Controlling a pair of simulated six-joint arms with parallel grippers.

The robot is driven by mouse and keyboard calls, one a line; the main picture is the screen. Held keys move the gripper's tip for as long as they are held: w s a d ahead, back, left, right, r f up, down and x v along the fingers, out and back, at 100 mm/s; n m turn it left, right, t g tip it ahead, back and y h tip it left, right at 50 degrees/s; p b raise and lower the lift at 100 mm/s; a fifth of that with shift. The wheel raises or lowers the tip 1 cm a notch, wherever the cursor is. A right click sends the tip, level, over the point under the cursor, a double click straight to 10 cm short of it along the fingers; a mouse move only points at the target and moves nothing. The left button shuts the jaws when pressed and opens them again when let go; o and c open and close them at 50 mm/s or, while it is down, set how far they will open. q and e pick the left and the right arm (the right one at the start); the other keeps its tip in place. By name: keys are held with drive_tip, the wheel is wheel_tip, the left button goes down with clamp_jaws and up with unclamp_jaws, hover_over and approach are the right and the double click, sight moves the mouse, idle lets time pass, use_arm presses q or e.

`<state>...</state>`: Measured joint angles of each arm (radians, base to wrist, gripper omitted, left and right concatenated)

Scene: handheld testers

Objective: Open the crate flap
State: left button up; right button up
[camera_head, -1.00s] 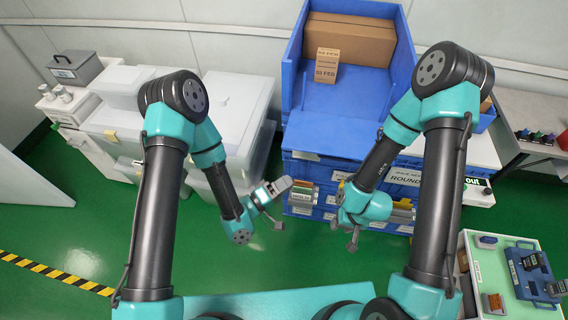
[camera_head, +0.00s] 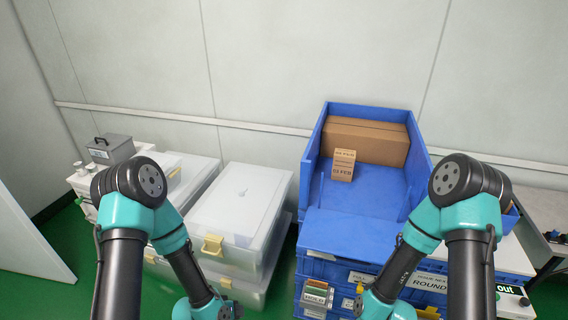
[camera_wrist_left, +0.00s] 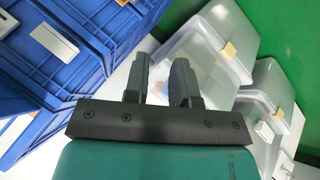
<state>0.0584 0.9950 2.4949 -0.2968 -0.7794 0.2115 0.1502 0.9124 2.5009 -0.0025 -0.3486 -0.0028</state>
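The blue crate (camera_head: 421,165) stands right of centre in the head view, open at the top. Its front flap (camera_head: 345,236) is a blue panel at the near side; I cannot tell whether it is latched. A large brown box and a smaller carton (camera_head: 343,165) are inside the crate. In the left wrist view my left gripper (camera_wrist_left: 163,62) has its two dark fingers apart with nothing between them. Blue stacked crates (camera_wrist_left: 75,45) lie to its left there, and it appears apart from them.
Translucent bins with yellow latches (camera_head: 238,215) stand left of the crate, with a grey box (camera_head: 110,149) further left. Labelled blue crates (camera_head: 375,275) are beneath the open crate. Green floor (camera_head: 60,240) shows at the left.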

use_arm(q)
drive_tip(key=s+a+g+y, duration=0.2)
drive_tip(key=s+a+g, duration=0.2)
drive_tip(key=s+a, duration=0.3)
drive_tip(key=shift+s+f+n, duration=0.35)
drive_tip(key=shift+s+n, duration=0.05)
